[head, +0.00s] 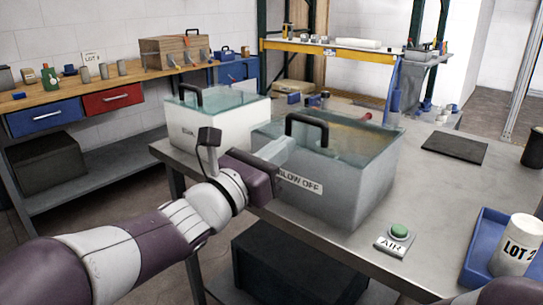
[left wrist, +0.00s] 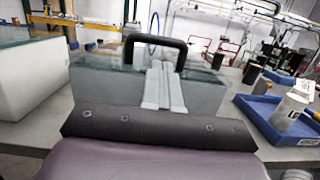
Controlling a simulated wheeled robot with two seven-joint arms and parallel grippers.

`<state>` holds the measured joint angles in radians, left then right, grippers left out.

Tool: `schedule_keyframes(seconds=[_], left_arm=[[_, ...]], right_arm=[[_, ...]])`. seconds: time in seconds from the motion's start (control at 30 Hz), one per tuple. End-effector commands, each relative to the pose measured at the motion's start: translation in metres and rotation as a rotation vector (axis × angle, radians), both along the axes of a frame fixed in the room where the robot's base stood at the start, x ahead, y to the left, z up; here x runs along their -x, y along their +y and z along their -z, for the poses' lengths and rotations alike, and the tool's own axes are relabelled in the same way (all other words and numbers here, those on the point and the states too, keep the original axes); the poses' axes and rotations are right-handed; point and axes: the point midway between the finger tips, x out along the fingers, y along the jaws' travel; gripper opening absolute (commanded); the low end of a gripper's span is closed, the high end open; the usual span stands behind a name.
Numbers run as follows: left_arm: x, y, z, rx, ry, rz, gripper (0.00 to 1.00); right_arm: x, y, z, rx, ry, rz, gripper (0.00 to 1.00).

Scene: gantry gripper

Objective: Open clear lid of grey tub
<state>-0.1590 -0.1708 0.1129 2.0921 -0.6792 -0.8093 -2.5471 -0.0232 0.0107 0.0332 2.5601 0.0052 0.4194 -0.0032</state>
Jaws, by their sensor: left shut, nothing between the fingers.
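The grey tub (head: 345,195) stands on the metal table and carries a "BLOW OFF" label. Its clear lid (head: 365,138) lies closed on top, with a black handle (head: 307,128) at the left side. My left gripper (head: 282,148) is shut and empty, at the tub's near left top edge, close to the handle. Whether it touches the tub I cannot tell. In the left wrist view the shut fingers (left wrist: 163,80) point at the tub, just below the black handle (left wrist: 155,42). My right gripper is not in view.
A white tub (head: 215,130) with a clear lid stands close on the left. A green AIR button (head: 398,232) is in front of the grey tub. A blue tray (head: 483,247) with a LOT 2 cup (head: 515,257) is at right. The table top behind it is mostly clear.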

Motion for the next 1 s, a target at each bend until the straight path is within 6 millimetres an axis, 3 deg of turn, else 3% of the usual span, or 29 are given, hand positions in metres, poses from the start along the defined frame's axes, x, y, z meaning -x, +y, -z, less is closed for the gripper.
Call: schedule_keyframes(seconds=[0.3, 0.73, 0.87, 1.0], left_arm=[[-0.032, -0.024, -0.009, 0.001, 0.000, 0.000, 0.00], [-0.035, -0.025, -0.010, 0.000, 0.002, -0.002, 0.00], [-0.039, -0.025, -0.019, -0.012, 0.017, -0.002, 0.00], [-0.050, -0.025, -0.038, -0.041, 0.058, -0.004, 0.00]], right_arm=[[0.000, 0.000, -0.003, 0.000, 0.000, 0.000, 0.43], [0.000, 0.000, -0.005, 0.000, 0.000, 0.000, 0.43], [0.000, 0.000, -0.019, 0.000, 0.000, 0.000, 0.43], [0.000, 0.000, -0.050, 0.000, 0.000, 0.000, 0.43]])
